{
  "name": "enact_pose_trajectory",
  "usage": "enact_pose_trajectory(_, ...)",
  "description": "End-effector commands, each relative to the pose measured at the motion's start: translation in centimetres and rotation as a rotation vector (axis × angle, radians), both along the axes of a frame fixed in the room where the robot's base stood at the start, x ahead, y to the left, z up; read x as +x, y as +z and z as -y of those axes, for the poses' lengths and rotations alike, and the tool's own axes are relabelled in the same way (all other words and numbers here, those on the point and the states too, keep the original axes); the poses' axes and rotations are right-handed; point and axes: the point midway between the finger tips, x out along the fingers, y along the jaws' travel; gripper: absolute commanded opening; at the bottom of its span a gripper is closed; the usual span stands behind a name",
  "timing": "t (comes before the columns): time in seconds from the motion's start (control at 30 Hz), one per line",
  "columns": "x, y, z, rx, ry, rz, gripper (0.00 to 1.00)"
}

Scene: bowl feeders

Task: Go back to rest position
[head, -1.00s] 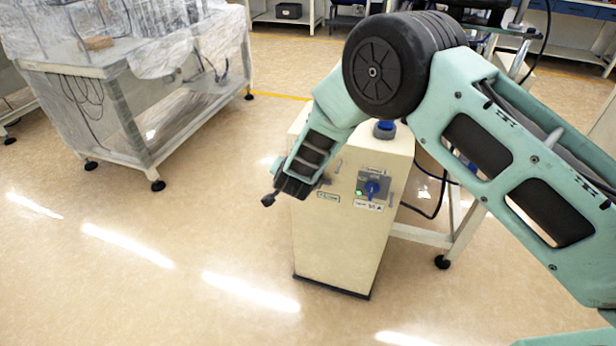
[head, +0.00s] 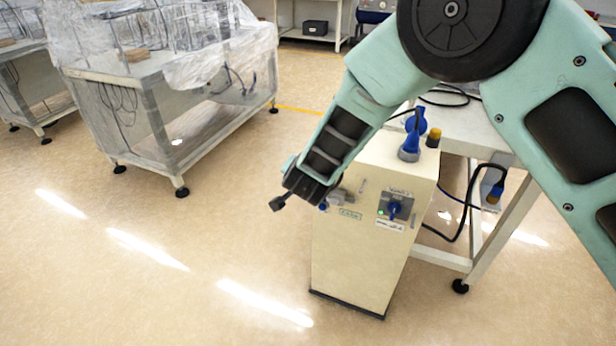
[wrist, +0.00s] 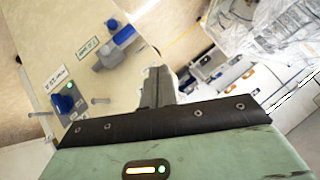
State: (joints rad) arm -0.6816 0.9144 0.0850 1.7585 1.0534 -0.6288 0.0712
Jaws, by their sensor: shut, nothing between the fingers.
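My gripper (head: 279,204) is at the end of my green arm, pointing down and left in the head view. It is shut and empty, and lies in front of the upper left part of a beige cabinet (head: 355,255). In the wrist view the shut fingers (wrist: 158,85) are dark and narrow, with the beige cabinet face (wrist: 105,95) to their left. I cannot tell the exact gap between fingers and cabinet. The cabinet front carries a blue rotary switch (head: 394,210) with a green light, also seen in the wrist view (wrist: 64,103).
A blue plug (head: 411,140) stands on the cabinet top. A grey-and-blue fitting (wrist: 115,48) sticks out of its face. A white table (head: 468,262) with cables is at right. A plastic-covered bench (head: 135,75) is at back left. The floor at front left is clear.

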Motion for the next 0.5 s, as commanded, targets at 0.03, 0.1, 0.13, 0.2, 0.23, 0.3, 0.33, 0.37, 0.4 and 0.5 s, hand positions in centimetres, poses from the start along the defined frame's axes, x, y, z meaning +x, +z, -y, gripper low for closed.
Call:
enact_pose_trajectory(0.03, 0.0, 0.0, 0.0, 0.000, 0.000, 0.000, 0.00)
enact_pose_trajectory(0.1, 0.0, 0.0, 0.0, 0.000, 0.000, 0.000, 0.00)
enact_pose_trajectory(0.13, 0.0, 0.0, 0.0, 0.000, 0.000, 0.000, 0.00)
enact_pose_trajectory(0.2, 0.0, 0.0, 0.0, 0.000, 0.000, 0.000, 0.00)
enact_pose_trajectory(0.23, 0.0, 0.0, 0.0, 0.000, 0.000, 0.000, 0.00)
enact_pose_trajectory(0.3, 0.0, 0.0, 0.0, 0.000, 0.000, 0.000, 0.00)
enact_pose_trajectory(0.33, 0.0, 0.0, 0.0, 0.000, 0.000, 0.000, 0.00)
enact_pose_trajectory(0.37, 0.0, 0.0, 0.0, 0.000, 0.002, 0.000, 0.00)
enact_pose_trajectory(0.4, -0.2, 0.7, -0.2, 0.006, 0.018, -0.008, 0.00)
enact_pose_trajectory(0.5, -1.6, 3.2, -0.8, 0.021, 0.101, -0.048, 0.00)
